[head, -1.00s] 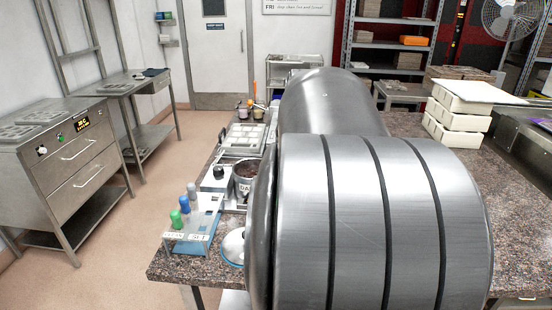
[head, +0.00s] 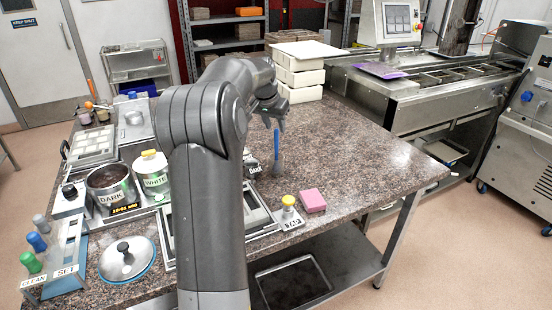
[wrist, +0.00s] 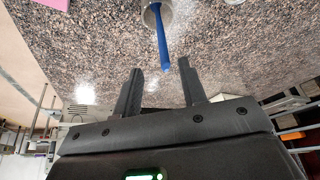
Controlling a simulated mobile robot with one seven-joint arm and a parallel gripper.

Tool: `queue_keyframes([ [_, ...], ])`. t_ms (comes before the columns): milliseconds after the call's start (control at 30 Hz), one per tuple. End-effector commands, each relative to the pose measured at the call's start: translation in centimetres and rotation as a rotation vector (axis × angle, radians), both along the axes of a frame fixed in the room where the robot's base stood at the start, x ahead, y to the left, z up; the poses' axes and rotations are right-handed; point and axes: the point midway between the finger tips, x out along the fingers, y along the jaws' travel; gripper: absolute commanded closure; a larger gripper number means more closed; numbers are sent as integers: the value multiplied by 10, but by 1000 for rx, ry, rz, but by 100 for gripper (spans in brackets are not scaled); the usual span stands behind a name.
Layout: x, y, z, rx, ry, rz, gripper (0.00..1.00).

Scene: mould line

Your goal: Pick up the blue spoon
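The blue spoon stands upright on the granite table in the head view, with its blue handle (head: 276,143) on top and its lower end down on or near the tabletop. In the wrist view the blue handle (wrist: 162,42) points toward my gripper, and a round greyish end is cut off at the top edge. My gripper (wrist: 161,68) is open, with one finger on each side of the handle's near end and visible gaps. In the head view my gripper (head: 274,122) is directly above the handle. Nothing is held.
A DARK label (head: 252,168) is beside the spoon. A yellow-capped jar (head: 289,212) and a pink block (head: 312,200) stand toward the front. DARK (head: 110,190) and WHITE (head: 153,178) pots, a lid (head: 126,258) and a tool rack (head: 66,262) are left. The table's right side is clear.

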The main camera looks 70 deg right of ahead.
Motion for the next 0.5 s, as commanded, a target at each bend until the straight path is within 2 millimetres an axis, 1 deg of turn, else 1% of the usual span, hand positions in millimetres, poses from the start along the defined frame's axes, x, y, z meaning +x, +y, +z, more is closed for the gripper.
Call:
queue_keyframes([
  [33, -1, -3, -10, 3, 1, -1, 62],
  [100, -1, -7, -20, 3, 0, 0, 62],
  [367, 0, -16, -40, 2, 1, 1, 62],
  [500, 1, -24, -60, 4, 1, 1, 62],
])
